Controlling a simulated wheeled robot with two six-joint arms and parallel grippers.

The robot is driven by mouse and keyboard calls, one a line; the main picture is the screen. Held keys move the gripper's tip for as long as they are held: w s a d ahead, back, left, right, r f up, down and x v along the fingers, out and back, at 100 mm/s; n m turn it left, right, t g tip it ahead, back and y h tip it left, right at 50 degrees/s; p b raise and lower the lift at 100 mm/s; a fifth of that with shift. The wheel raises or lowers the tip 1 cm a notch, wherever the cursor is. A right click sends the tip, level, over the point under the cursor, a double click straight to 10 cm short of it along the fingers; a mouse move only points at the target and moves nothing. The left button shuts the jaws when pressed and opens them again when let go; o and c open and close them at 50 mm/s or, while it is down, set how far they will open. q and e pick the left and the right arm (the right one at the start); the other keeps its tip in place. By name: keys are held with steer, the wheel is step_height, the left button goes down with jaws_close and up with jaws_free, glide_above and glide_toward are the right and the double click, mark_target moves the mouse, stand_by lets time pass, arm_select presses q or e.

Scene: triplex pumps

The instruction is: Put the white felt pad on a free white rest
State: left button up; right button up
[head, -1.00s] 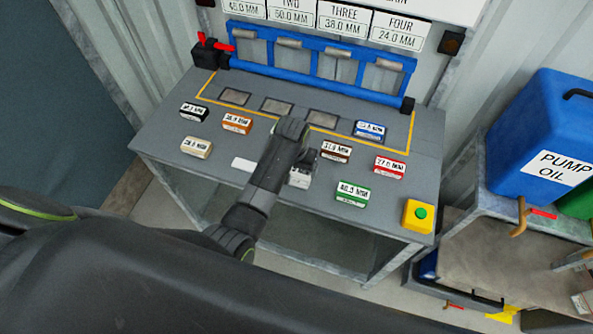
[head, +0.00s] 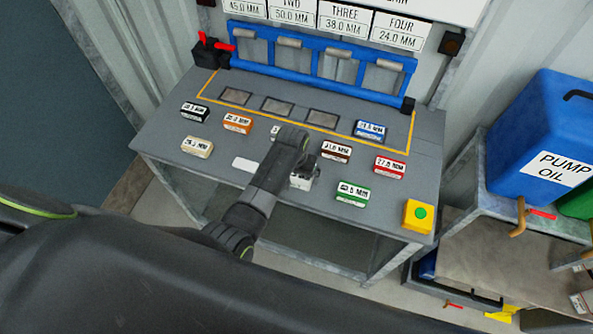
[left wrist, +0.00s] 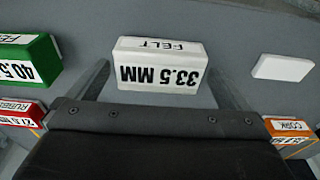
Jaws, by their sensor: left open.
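The white felt pad (left wrist: 158,77), labelled 33.5 MM FELT, lies on the grey bench in the left wrist view. In the head view the pad (head: 301,183) shows partly behind my gripper. My left gripper (left wrist: 162,85) is open, with one finger on each side of the pad and nothing held. In the head view my left gripper (head: 306,167) is just over the pad. A bare, flat white rest (head: 243,164) lies left of the pad; it also shows in the left wrist view (left wrist: 283,68). My right gripper is out of view.
A green pad (head: 353,194), red pad (head: 389,167), brown pad (head: 336,151), orange pad (head: 237,122), blue pad (head: 370,130), black pad (head: 194,112) and cream pad (head: 197,147) surround the work area. A yellow box with a green button (head: 418,214) stands at the right corner. A blue frame (head: 310,60) stands behind.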

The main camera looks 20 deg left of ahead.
mark_target(294, 179)
arm_select(q)
steer(key=shift+r, duration=0.35)
step_height(294, 179, up, 12)
steer(key=s+b, duration=0.1)
steer(key=shift+s+f+b, duration=0.25)
steer(key=shift+s+b, duration=0.05)
steer(key=shift+s, duration=0.1)
